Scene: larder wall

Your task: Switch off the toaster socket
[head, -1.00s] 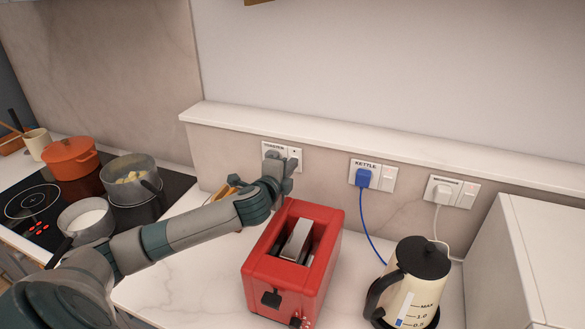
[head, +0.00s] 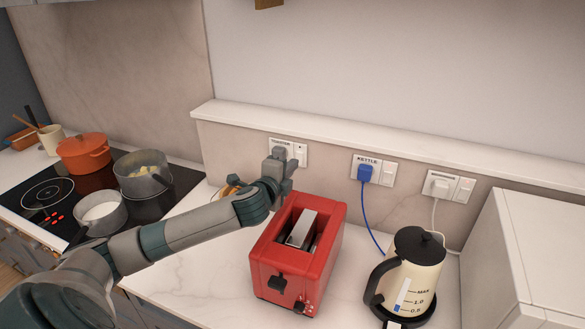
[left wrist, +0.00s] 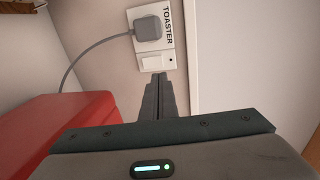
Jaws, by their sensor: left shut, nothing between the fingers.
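The toaster socket (head: 302,150) is a white plate on the low wall behind the red toaster (head: 322,262). In the left wrist view its plate reads TOASTER (left wrist: 167,25), with a grey plug (left wrist: 148,29) and cable in it and a white rocker switch (left wrist: 154,62) beside the plug. I cannot tell the switch's position. My left gripper (head: 284,163) is shut and empty in front of the socket. In the left wrist view its fingertips (left wrist: 158,76) are close by the switch end of the plate; contact is not clear. My right gripper is not in view.
The kettle socket (head: 388,173) with a blue plug and another socket (head: 464,190) with a white plug are to the right. A cream kettle (head: 425,272) stands right of the toaster. A ledge (head: 400,155) runs above the sockets. A hob with pots (head: 84,152) is at left.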

